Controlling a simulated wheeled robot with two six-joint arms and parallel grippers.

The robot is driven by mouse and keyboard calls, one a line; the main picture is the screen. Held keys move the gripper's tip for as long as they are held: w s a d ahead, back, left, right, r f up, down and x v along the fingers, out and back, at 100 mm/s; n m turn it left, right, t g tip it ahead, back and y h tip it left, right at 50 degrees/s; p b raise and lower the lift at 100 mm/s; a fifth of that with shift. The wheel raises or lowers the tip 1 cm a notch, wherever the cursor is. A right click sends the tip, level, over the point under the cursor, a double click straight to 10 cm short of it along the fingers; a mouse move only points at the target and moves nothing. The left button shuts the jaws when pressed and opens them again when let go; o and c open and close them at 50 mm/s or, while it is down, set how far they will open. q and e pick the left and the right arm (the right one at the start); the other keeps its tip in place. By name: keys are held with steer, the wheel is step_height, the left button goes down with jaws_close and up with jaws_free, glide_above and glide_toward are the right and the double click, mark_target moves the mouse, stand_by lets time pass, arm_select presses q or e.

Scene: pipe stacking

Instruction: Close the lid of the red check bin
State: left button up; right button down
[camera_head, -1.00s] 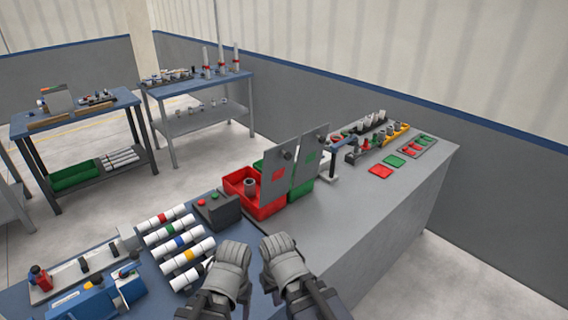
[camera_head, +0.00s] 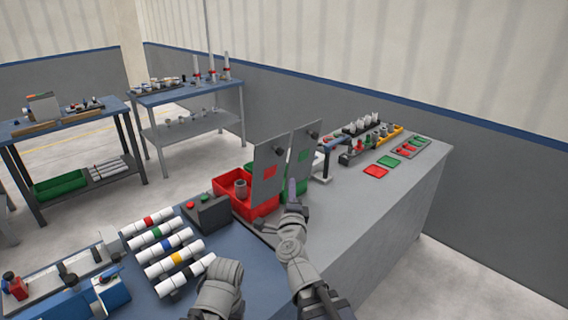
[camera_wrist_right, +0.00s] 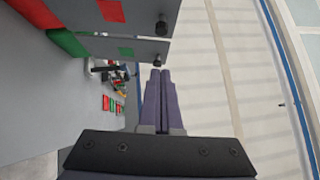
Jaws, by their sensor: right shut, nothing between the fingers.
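The red check bin (camera_head: 228,183) stands on the bench with its grey lid (camera_head: 268,172) raised upright, marked by a red square and a dark knob at the top right. A grey cylindrical part sits inside the bin. In the right wrist view the red-marked lid (camera_wrist_right: 138,12) shows at the top left with its knob. My right gripper (camera_head: 292,187) is shut and empty, pointing up in front of the green bin's lid and right of the red bin's lid. Its closed fingers (camera_wrist_right: 160,75) show in the wrist view, just below the green-marked lid's knob. My left arm shows at the bottom, its fingers not visible.
The green bin (camera_head: 296,188) stands right beside the red one, its lid (camera_head: 304,155) also upright. A dark button box (camera_head: 208,212) and several banded white pipes (camera_head: 165,245) lie to the left.

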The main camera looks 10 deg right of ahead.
arm_select(q)
steer(key=shift+r, duration=0.1)
steer(key=shift+r+p, duration=0.6)
steer(key=shift+p, duration=0.15)
steer(key=shift+r, duration=0.2)
arm_select(e)
steer(key=a+x, duration=0.2)
steer(key=x, duration=1.1)
steer(key=shift+w+a+r, duration=0.15)
steer(key=shift+r, duration=0.05)
